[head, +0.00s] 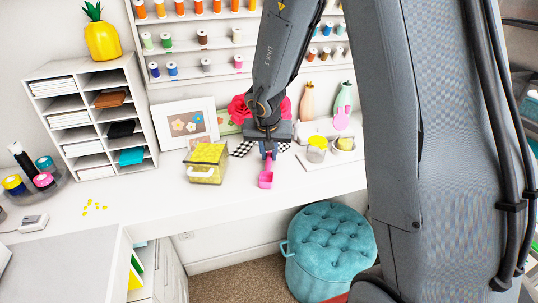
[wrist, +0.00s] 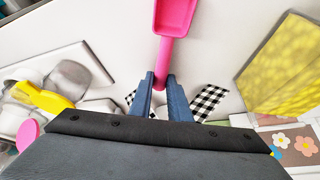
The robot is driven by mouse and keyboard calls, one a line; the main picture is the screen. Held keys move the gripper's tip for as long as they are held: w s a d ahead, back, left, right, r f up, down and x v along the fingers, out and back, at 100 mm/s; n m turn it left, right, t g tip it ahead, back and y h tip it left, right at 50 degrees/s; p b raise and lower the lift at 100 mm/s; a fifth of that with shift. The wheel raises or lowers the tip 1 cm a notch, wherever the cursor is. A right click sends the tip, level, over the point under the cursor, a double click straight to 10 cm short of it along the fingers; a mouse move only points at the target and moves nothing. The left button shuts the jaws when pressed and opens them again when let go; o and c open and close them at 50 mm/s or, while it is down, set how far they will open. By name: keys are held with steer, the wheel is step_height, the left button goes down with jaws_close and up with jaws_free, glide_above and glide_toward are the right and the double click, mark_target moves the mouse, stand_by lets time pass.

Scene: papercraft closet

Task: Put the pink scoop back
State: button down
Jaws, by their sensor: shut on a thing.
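The pink scoop (head: 266,179) hangs from my gripper (head: 268,152), over the white desk in the head view. In the wrist view the scoop (wrist: 174,18) points away from my gripper (wrist: 161,88), whose blue fingers are shut on its handle end. Whether the scoop touches the desk is hard to tell. A white tray (head: 308,167) to the right of my gripper holds a clear cup with a yellow scoop (head: 316,143) at it, and another small container (head: 346,143). The tray (wrist: 92,60) and yellow scoop (wrist: 42,97) also show in the wrist view.
A yellow box (head: 206,155) stands left of my gripper. A black-and-white checkered piece (head: 242,148) lies behind it, near a flower picture (head: 188,126). Green and peach vases stand behind the tray. The desk's front left is mostly clear; a teal stool (head: 328,245) stands below.

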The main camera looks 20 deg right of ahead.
mark_target(268, 166)
steer(key=c, duration=1.7)
jaws_free()
steer(key=shift+f, duration=0.1)
steer(key=shift+o, duration=0.2)
steer(key=shift+s+r+n+t+p, duration=0.5)
steer(key=shift+s+r+t+p, duration=1)
steer(key=shift+r, duration=5.35)
steer(key=s+a+f+n+g+y, duration=0.1)
steer(key=s+a+f+n+y, duration=0.15)
steer(key=s+a, duration=0.35)
steer(key=s+d+f+g, duration=0.1)
steer(key=s+d+g, duration=0.1)
steer(key=s, duration=0.4)
steer(key=s+d+f+n+g, duration=0.1)
steer(key=s+d+f, duration=0.1)
steer(key=s, duration=0.4)
steer(key=shift+s+d+g+h, duration=0.2)
steer(key=shift+g+h, duration=0.15)
steer(key=shift+g, duration=0.05)
